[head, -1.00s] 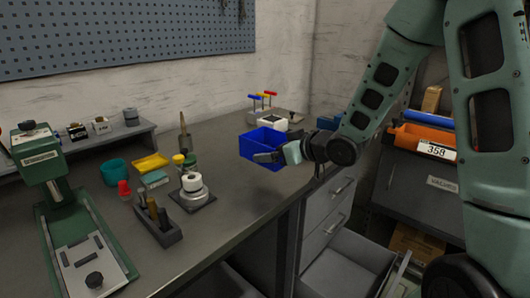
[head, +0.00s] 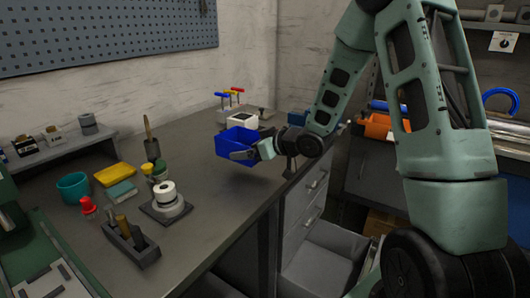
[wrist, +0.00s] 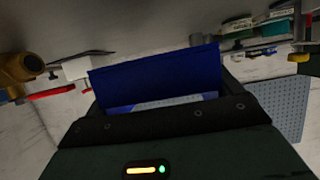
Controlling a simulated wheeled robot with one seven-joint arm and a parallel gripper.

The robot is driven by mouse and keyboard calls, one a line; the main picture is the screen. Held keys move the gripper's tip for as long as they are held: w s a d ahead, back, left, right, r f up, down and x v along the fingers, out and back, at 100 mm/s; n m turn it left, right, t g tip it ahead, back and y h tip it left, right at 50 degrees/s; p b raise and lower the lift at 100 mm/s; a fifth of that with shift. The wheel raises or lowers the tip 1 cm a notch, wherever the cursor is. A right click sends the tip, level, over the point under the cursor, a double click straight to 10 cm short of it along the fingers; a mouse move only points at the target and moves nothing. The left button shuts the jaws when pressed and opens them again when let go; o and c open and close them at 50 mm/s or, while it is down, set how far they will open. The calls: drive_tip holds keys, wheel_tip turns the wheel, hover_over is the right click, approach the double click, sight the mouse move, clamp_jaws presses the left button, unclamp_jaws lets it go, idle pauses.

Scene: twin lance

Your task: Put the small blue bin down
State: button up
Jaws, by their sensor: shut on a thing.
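The small blue bin (head: 236,143) is in my gripper (head: 256,152), above the right part of the grey workbench (head: 205,222) near its front edge. My gripper is shut on the bin's near right side. In the head view a dark shadow lies on the bench below the bin, and the bin looks a little above the surface. In the wrist view the bin's blue wall (wrist: 160,78) stands between the dark jaws. The bin's inside is mostly hidden there.
Red, yellow and blue T-handled tools (head: 229,97) and a white-topped block (head: 242,122) stand behind the bin. Bench between is clear. An open drawer (head: 325,262) is below right.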

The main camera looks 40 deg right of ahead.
drive_tip(key=d+f, duration=0.1)
drive_tip(key=d, duration=0.1)
drive_tip(key=w+d+f, duration=0.1)
drive_tip(key=d, duration=0.1)
drive_tip(key=w+d+f, duration=0.1)
drive_tip(key=d, duration=0.2)
drive_tip(key=shift+w+f+p, duration=0.25)
drive_tip(key=shift+f+p, duration=0.1)
drive_tip(key=shift+f, duration=0.05)
drive_tip(key=shift+w+d+f, duration=0.15)
drive_tip(key=shift+d+f, duration=0.25)
drive_tip(key=o, duration=0.7)
drive_tip(key=shift+o, duration=0.2)
drive_tip(key=shift+f, duration=0.1)
